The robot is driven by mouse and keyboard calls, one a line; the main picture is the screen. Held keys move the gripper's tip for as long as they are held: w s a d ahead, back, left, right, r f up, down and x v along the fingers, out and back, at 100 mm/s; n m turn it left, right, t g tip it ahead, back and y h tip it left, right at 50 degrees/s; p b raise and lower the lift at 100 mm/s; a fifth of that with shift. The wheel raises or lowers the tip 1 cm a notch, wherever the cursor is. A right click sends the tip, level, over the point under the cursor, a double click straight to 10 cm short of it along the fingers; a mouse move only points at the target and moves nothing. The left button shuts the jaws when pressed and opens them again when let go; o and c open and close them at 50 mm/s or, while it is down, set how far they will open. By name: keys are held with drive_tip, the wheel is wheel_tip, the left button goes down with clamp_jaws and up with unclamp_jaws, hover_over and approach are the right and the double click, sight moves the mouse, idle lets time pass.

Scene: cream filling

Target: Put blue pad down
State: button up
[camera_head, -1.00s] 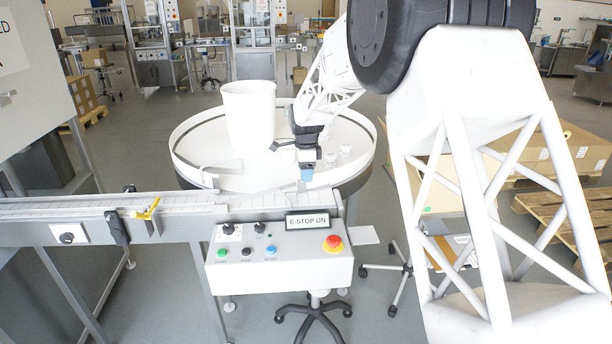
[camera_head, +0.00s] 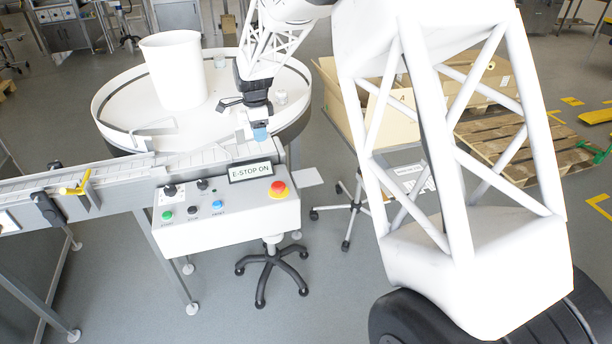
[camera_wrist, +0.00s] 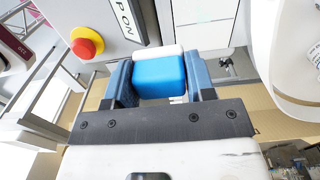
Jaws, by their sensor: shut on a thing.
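The blue pad (camera_wrist: 160,75) is a small, bright blue rounded block with a white band along its far side. My gripper (camera_wrist: 158,82) is shut on it, with one finger at each side. In the head view, my gripper (camera_head: 257,118) points down, and the blue pad (camera_head: 261,134) shows at its tip. It appears just behind the control box, near the end of the conveyor and the front rim of the round table. I cannot tell whether the pad touches anything beneath it.
The control box (camera_head: 222,214) has an "E-STOP ON" sign (camera_head: 250,171) and a red stop button (camera_head: 278,189). The conveyor (camera_head: 115,178) runs left.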

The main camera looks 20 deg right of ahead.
drive_tip(key=s+d+f, duration=0.1)
drive_tip(key=s+d, duration=0.2)
drive_tip(key=s, duration=0.5)
drive_tip(key=s+d+f, duration=0.2)
drive_tip(key=s+d, duration=0.2)
drive_tip(key=s, duration=0.5)
drive_tip(key=s+d+f, duration=0.2)
drive_tip(key=s+d, duration=0.2)
drive_tip(key=s, duration=0.5)
drive_tip(key=shift+f, duration=0.25)
drive_tip(key=shift+w, duration=0.2)
hover_over(308, 177)
drive_tip(key=shift+w+f, duration=0.1)
drive_tip(key=shift+f, duration=0.65)
drive_tip(key=shift+f, duration=1.75)
drive_tip(key=shift+f, duration=0.2)
drive_tip(key=o, duration=0.9)
drive_tip(key=shift+o, duration=0.2)
